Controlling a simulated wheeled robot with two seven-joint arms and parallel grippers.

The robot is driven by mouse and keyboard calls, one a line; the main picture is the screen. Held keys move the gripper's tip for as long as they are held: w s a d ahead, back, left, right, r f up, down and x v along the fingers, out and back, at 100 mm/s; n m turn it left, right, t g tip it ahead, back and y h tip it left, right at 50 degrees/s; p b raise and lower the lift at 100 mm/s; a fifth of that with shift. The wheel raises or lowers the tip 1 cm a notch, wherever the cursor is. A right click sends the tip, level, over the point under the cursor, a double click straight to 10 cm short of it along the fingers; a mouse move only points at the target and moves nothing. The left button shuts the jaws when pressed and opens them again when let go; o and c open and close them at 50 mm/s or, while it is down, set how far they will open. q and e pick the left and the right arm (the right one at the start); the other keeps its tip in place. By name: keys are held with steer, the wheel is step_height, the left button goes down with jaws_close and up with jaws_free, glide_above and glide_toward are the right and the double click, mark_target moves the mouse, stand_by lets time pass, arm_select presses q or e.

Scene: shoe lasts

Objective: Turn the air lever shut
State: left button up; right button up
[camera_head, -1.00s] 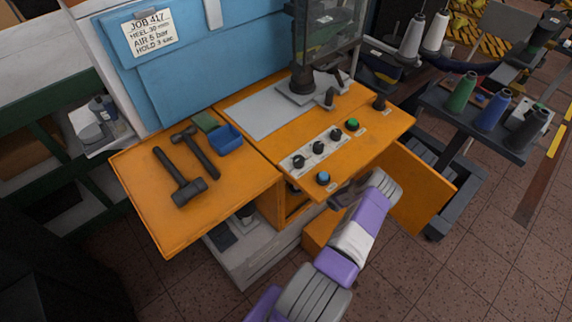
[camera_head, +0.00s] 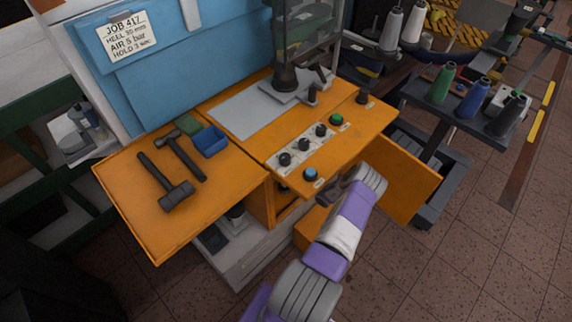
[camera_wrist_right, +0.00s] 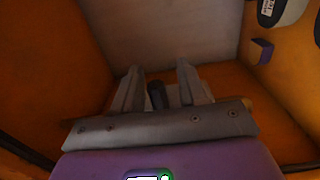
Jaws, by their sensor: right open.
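My right gripper (camera_head: 338,188) reaches in under the front edge of the orange bench, by the open cabinet. In the right wrist view its two grey fingers (camera_wrist_right: 159,75) are apart, inside an orange-walled space. A short dark upright piece (camera_wrist_right: 157,95) shows between the fingers; I cannot tell whether it is the air lever or whether it is touched. A small dark purple-blue bracket-like part (camera_wrist_right: 262,52) sits on the right wall, away from the fingers; it may be the lever. No lever can be made out for sure in the head view. My left gripper is out of view.
Round gauges (camera_wrist_right: 283,10) are at the upper right of the wrist view. The orange cabinet door (camera_head: 405,185) stands open right of my arm. Above are black knobs (camera_head: 303,144), a blue button (camera_head: 310,174) and a green button (camera_head: 336,119). Hammers (camera_head: 176,195) lie on the left bench.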

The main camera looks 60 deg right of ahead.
steer(key=p+v, duration=0.2)
steer(key=v, duration=0.5)
steer(key=shift+s, duration=0.3)
steer(key=shift+a, duration=0.1)
